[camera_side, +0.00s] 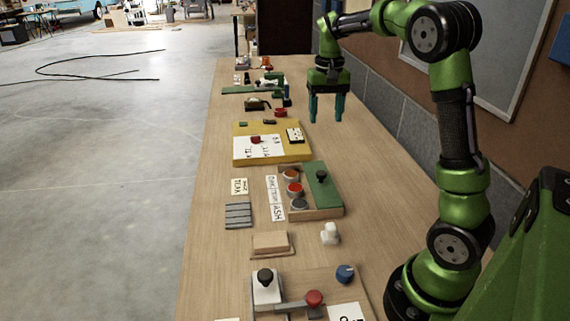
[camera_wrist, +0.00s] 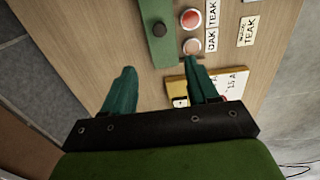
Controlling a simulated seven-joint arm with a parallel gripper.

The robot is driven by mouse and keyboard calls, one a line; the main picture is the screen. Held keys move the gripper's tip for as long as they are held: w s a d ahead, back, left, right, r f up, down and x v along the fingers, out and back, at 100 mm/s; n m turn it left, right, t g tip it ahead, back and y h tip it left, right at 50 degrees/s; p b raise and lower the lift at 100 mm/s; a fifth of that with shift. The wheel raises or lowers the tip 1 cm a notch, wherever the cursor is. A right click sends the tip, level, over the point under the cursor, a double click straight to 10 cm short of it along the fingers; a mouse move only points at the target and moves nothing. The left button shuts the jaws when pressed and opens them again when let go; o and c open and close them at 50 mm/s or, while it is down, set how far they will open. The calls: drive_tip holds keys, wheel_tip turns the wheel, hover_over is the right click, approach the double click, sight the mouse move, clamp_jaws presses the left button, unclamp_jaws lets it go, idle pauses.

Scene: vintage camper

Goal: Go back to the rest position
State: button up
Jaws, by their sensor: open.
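My gripper (camera_side: 326,108) hangs above the right part of the wooden bench (camera_side: 370,150), pointing down, with its two teal fingers apart and nothing between them. A yellow board (camera_side: 240,155) with white labels lies left of and below the gripper in the side view.
Nearer the camera are a grey slatted block (camera_side: 238,215), a small wooden block (camera_side: 271,243), a white piece (camera_side: 330,234) and a panel with a red knob (camera_side: 314,298). Several small items lie at the far end. A wall with a grey board (camera_side: 480,60) borders the bench's right side.

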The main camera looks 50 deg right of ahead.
drive_tip(key=s+a+n+t, duration=0.1)
drive_tip(key=s+a+t, duration=0.1)
drive_tip(key=s+a, duration=0.2)
drive_tip(key=s+a+r+n+t+y, duration=0.1)
drive_tip(key=s+a, duration=0.4)
drive_tip(key=a, duration=0.6)
drive_tip(key=s+a+n+t+y, duration=0.1)
drive_tip(key=s+a+n+t, duration=0.2)
drive_tip(key=a, duration=0.4)
drive_tip(key=shift+s+a+r+t, duration=0.25)
drive_tip(key=shift+s+a+t, duration=0.1)
drive_tip(key=shift+s+t, duration=0.35)
